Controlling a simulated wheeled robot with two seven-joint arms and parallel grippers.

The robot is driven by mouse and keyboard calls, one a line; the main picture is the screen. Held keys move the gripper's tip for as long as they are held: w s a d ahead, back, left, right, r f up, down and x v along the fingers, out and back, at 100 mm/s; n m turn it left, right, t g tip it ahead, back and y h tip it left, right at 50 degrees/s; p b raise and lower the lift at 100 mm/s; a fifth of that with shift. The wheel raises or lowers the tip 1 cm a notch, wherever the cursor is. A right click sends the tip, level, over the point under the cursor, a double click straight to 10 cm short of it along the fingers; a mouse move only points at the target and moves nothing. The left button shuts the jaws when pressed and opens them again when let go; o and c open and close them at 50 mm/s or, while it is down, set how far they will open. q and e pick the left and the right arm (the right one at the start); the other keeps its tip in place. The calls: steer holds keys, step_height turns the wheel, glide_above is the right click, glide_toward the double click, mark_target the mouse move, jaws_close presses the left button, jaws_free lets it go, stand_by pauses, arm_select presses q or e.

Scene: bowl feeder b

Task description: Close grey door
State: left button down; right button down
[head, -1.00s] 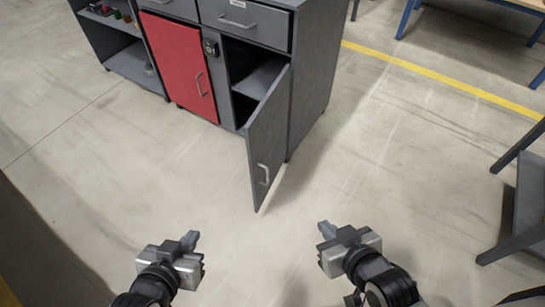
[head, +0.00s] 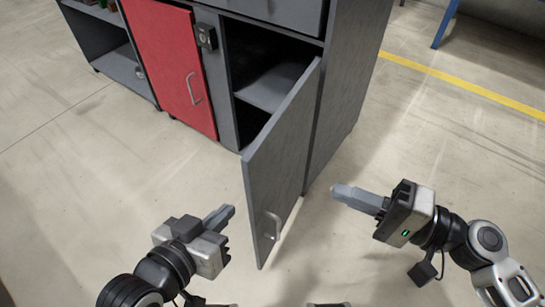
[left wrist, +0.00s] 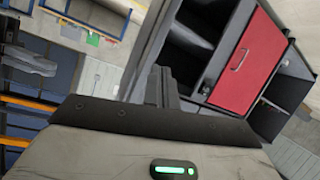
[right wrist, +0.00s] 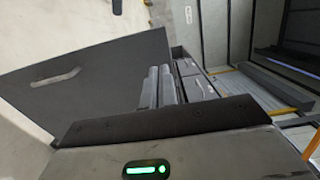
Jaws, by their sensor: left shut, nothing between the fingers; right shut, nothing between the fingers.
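The grey door (head: 278,165) stands swung open toward me from the grey cabinet (head: 345,90), with a light handle (head: 272,226) near its free edge. The door also shows in the right wrist view (right wrist: 95,85). Behind it the compartment (head: 258,92) is open, with a shelf inside. My left gripper (head: 229,214) is shut and empty, left of the door's free edge and apart from it. My right gripper (head: 338,192) is shut and empty, to the right of the door, fingers pointing toward it. A gap of floor shows between the right fingertips and the door.
A shut red door (head: 172,65) sits left of the compartment, also seen in the left wrist view (left wrist: 245,65). A dark lock box (head: 206,36) is between them. Open shelves (head: 110,45) stand at far left. The floor right of the cabinet is clear up to a yellow line (head: 470,88).

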mark_target(256, 159)
steer(key=p+x, duration=0.1)
steer(key=x, duration=1.1)
steer(key=shift+s+a+r, duration=0.1)
steer(key=shift+s, duration=0.05)
steer(key=shift+w+a, duration=0.3)
steer(key=shift+a, duration=0.25)
